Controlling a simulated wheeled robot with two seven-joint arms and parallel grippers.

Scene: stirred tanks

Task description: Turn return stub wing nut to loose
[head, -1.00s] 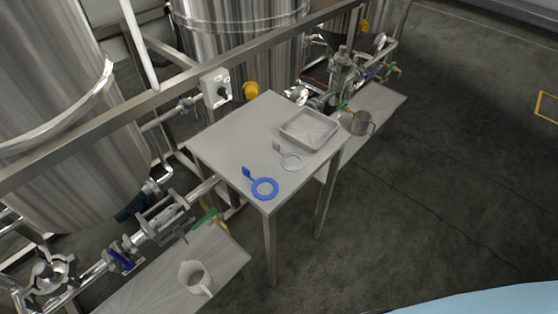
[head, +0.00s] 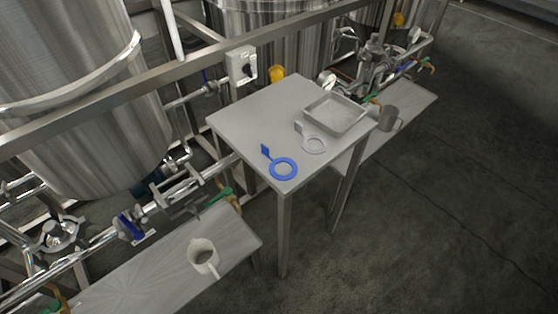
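A steel pipe run (head: 100,240) with clamps and valves passes below the large left tank (head: 85,100). A round clamp-like fitting (head: 60,235) sits on this run at the far left. Another cluster of steel fittings (head: 375,60) stands at the upper right beside the far tank. I cannot tell which fitting is the return stub, and its wing nut is too small to make out. Neither of my grippers is in view.
The right floor is clear.

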